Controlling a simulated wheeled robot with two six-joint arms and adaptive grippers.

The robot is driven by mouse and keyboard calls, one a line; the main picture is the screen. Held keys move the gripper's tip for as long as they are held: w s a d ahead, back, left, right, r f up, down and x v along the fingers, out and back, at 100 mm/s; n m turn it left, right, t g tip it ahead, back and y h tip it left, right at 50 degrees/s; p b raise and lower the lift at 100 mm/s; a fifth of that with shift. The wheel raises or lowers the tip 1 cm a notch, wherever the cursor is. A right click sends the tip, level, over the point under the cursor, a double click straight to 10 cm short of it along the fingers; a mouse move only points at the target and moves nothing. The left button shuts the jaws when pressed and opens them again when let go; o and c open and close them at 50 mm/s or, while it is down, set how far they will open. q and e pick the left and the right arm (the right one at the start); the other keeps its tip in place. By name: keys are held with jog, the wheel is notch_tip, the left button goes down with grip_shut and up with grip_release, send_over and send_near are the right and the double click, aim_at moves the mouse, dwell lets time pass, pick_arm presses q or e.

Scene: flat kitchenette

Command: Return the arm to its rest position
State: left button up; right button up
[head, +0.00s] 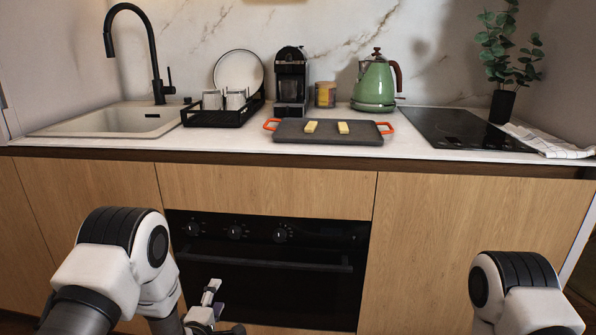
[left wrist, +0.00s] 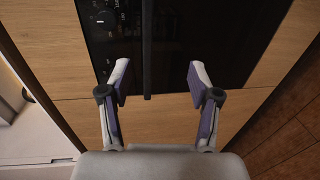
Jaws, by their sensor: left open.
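My left gripper (head: 208,305) is low in front of the black oven, at the bottom of the head view, partly cut off by the frame edge. In the left wrist view its two purple-padded fingers (left wrist: 158,85) are spread apart with nothing between them. My left arm (head: 120,255) is bent at the lower left of the head view. My right arm (head: 520,290) shows at the lower right, but its gripper is out of view.
The oven (head: 270,265) is set in wooden cabinets. On the counter are a sink (head: 110,118), dish rack (head: 222,115), coffee machine (head: 291,80), green kettle (head: 374,82), hob (head: 455,130), and a dark tray (head: 330,138) with two pale yellow pieces (head: 343,128).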

pick_arm(q)
jog(key=s+f+m+g, duration=0.2)
jog(key=s+f+g, duration=0.3)
jog(key=s+f, duration=0.65)
jog(key=s+f+m+g, duration=0.3)
jog(key=s+m+g, duration=0.35)
jog(key=s, duration=0.75)
jog(key=s+f+m+g, duration=0.3)
jog(key=s+m+g, duration=0.35)
jog(key=s, duration=0.75)
notch_tip(320, 180, up, 23)
jog(key=m+t+p, duration=0.1)
jog(key=m+p, duration=0.1)
jog(key=p, duration=2.1)
jog(key=shift+s+a+f+m+t, duration=0.2)
jog(key=shift+a+m+t, duration=0.1)
jog(key=shift+a+t, duration=0.1)
